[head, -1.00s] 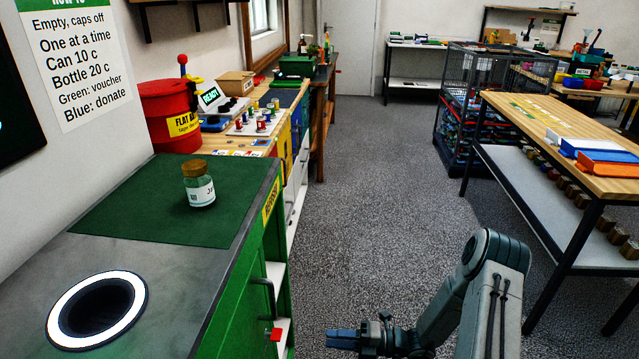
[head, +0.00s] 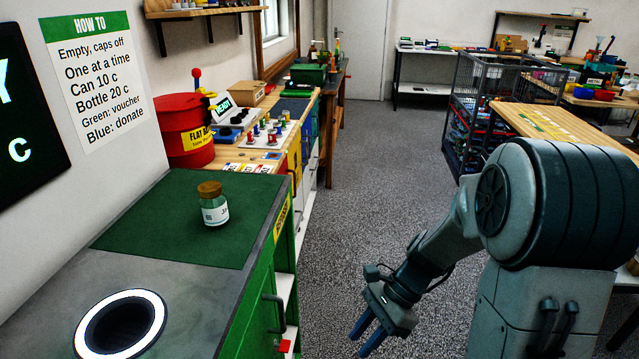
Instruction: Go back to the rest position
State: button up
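My gripper (head: 367,333) is in the lower middle of the head view, over the floor to the right of the green counter (head: 246,318). Its two blue fingers are spread apart with nothing between them, and they point down and to the left. My arm is bent, its large grey joint filling the lower right. A glass jar (head: 214,212) with a brown lid and a white label stands upright on the counter's green mat (head: 140,213), well apart from my gripper.
A hole with a lit white ring (head: 151,338) is in the counter's near part. A red drum (head: 186,149) and a workbench with small parts stand beyond. A wooden table (head: 530,122) and a wire cage (head: 480,80) are at right. The grey floor (head: 375,150) between is clear.

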jog(key=s+d+r+n+t+h+p, duration=0.2)
jog(key=s+d+r+n+t+h, duration=0.1)
jog(key=r+n, duration=0.4)
jog(key=s+d+r+n+t+h+p, duration=0.2)
jog(key=s+d+r+n+t+h, duration=0.1)
jog(key=r+n, duration=0.4)
jog(key=shift+s+r+h, duration=0.4)
jog(key=shift+s+r, duration=0.3)
jog(key=shift+r, duration=0.25)
